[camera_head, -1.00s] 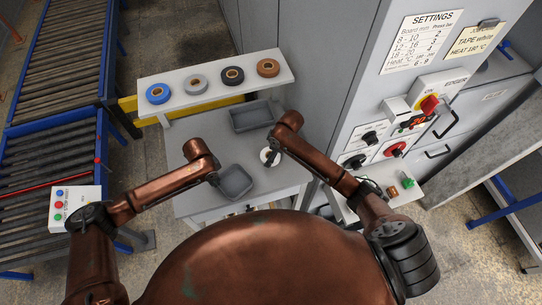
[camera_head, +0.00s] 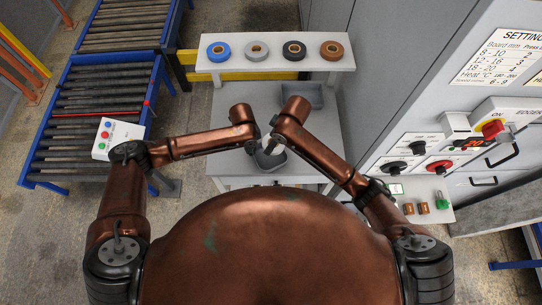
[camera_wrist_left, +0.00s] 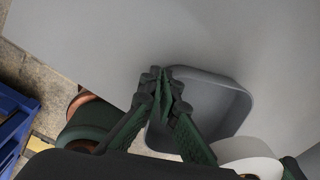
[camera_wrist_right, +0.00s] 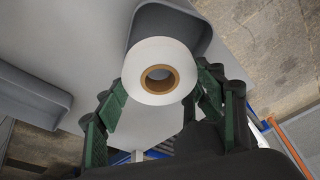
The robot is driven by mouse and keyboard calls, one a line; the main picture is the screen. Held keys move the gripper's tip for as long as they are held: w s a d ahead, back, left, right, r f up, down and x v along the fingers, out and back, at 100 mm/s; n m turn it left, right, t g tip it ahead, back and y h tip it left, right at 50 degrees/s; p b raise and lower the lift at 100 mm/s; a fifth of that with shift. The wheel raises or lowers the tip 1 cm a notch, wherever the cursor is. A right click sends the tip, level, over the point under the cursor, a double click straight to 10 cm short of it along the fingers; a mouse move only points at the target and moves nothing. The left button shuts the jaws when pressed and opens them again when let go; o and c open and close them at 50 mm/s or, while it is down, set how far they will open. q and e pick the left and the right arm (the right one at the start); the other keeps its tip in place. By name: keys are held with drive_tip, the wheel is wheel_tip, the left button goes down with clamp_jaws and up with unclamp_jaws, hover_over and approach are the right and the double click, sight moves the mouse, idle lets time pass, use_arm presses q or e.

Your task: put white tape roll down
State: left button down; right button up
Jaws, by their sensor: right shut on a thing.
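The white tape roll (camera_wrist_right: 142,56) with a brown core is between the fingers of my right gripper (camera_wrist_right: 160,88), which is shut on it. In the head view the roll (camera_head: 271,144) shows small and partly hidden, by the near grey tray (camera_head: 268,164). The roll also shows at the lower edge of the left wrist view (camera_wrist_left: 248,163), beside that tray (camera_wrist_left: 237,90). It appears held above the table; the gap cannot be judged. My left gripper (camera_wrist_left: 166,78) is shut and empty, its fingertips together beside the tray; it shows in the head view (camera_head: 251,147).
A second grey tray (camera_head: 314,96) lies farther back on the grey table (camera_head: 228,110). A raised shelf (camera_head: 275,68) holds blue, grey, black and brown rolls. A machine panel (camera_head: 420,150) stands right, roller conveyors (camera_head: 98,115) left.

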sight(278, 148)
use_arm(q)
drive_tip(key=shift+d, duration=0.1)
use_arm(e)
drive_tip(key=f, duration=0.1)
drive_tip(key=a+f, duration=0.1)
drive_tip(key=f, duration=0.1)
drive_tip(key=s+f, duration=0.1)
drive_tip(key=f, duration=0.1)
drive_tip(key=shift+a+f, duration=0.15)
drive_tip(key=shift+a, duration=0.1)
drive_tip(key=shift+w+f, duration=0.1)
drive_tip(key=shift+f, duration=2.1)
drive_tip(key=shift+f, duration=0.1)
drive_tip(key=o, duration=1)
drive_tip(key=shift+o, duration=0.2)
drive_tip(key=v, duration=1.2)
use_arm(q)
drive_tip(key=c, duration=2.7)
unclamp_jaws()
